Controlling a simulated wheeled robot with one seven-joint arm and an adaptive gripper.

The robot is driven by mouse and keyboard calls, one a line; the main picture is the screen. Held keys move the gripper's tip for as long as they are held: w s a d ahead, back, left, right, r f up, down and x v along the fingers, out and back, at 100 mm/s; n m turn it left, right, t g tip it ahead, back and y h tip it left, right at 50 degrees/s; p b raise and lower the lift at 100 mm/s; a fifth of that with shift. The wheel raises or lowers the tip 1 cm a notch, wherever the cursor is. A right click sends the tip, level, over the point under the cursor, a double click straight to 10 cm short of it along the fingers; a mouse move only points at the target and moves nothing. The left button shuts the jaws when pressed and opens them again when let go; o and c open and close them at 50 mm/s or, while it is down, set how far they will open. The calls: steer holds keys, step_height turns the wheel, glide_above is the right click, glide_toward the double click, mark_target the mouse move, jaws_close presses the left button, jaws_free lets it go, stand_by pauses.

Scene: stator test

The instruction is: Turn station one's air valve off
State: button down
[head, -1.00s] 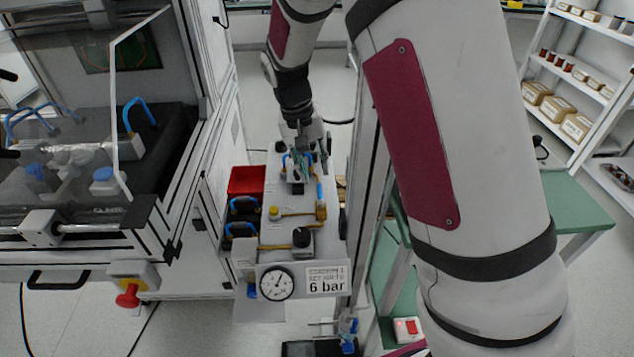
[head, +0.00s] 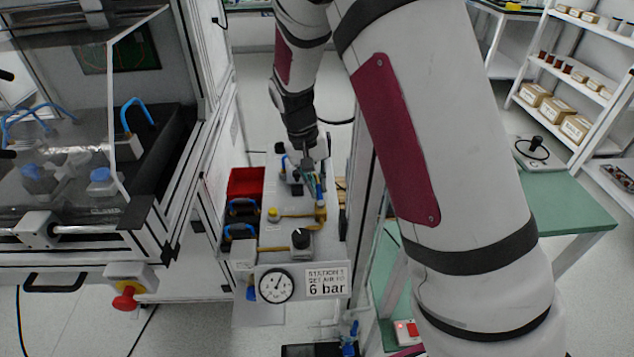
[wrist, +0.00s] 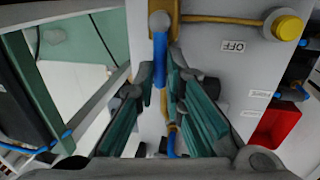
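Station one's panel (head: 268,238) is in the lower middle of the head view, with a sign reading 6 bar (head: 327,282). The valve's blue lever (wrist: 160,62) shows in the wrist view, lying along the panel's edge from a grey pivot, beside an OFF label (wrist: 233,46). The lever also shows in the head view (head: 319,188). My gripper (wrist: 160,82) is open, with one teal-padded finger on each side of the lever and gaps visible. Whether the fingers reach down to lever depth is unclear. My gripper is small in the head view (head: 309,172).
A pressure gauge (head: 276,286) is on the panel's front. A yellow knob (wrist: 287,25) and brass pipe sit near the lever. A red bin (head: 246,183) stands left of the panel. A grey upright post runs close on the right.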

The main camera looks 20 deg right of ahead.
steer(key=shift+a+n, duration=0.1)
steer(key=shift+n, duration=0.2)
steer(key=n, duration=0.2)
steer(key=a+n+p, duration=0.1)
steer(key=shift+a+n+t, duration=0.25)
steer(key=shift+n+t, duration=0.15)
steer(key=n, duration=0.1)
steer(key=a+n+p, duration=0.1)
steer(key=n, duration=0.2)
steer(key=shift+s+a+t, duration=0.25)
steer(key=shift+s+t, duration=0.15)
steer(key=n+p, duration=0.1)
steer(key=n, duration=0.1)
steer(key=s+a+n+p, duration=0.1)
steer(key=n, duration=0.2)
steer(key=shift+s+a+r+t+y, duration=0.1)
steer(key=shift+s+t+y, duration=0.05)
steer(key=shift+t+y, duration=0.25)
steer(key=shift+s+a+n+y+p, duration=0.15)
steer(key=shift+s+n+p, duration=0.15)
steer(key=shift+n, duration=0.45)
steer(key=shift+s+a+n+y+p, duration=0.1)
steer(key=shift+s+n+p, duration=0.2)
steer(key=shift+n, duration=0.4)
steer(key=shift+s+a+n+y+p, duration=0.15)
steer(key=shift+n+p, duration=0.25)
steer(key=shift+n, duration=0.35)
steer(key=c, duration=1.7)
jaws_free()
steer(key=shift+d, duration=0.1)
